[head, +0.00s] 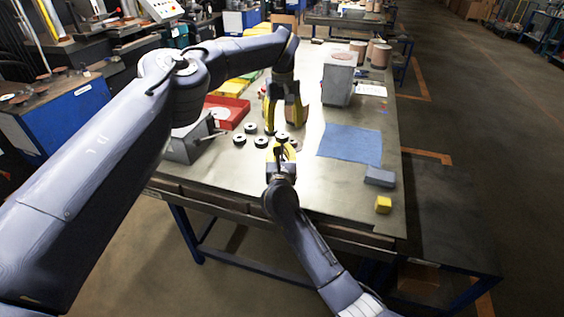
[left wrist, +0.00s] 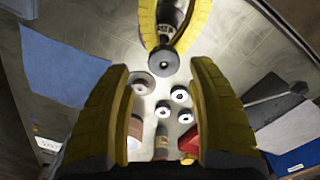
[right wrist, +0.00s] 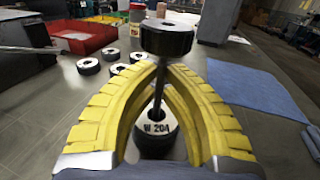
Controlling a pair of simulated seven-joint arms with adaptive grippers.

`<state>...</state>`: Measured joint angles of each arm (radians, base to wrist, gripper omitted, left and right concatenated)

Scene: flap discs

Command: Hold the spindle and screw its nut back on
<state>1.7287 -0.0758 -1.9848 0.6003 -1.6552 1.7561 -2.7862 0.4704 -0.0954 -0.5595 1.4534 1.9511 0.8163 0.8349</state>
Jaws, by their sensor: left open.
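The spindle (right wrist: 158,88) is a thin dark upright rod. Its lower end meets a dark round piece marked "W 204" (right wrist: 156,130). A black round piece that looks like the nut (right wrist: 166,38) sits at its top; how far it is threaded I cannot tell. My right gripper (head: 281,150) is shut on the spindle, its yellow fingers converging on the rod below the black piece. My left gripper (head: 287,125) is open and points down above and behind the right one. In the left wrist view the black piece (left wrist: 164,62) shows between its fingertips, apart from both fingers.
Several dark ring discs (right wrist: 88,66) lie on the metal table, left of the spindle. A red tray (head: 226,110) and a grey box stand beyond. A blue cloth (head: 350,143), a blue-grey block (head: 379,177) and a yellow block (head: 383,204) lie to the right.

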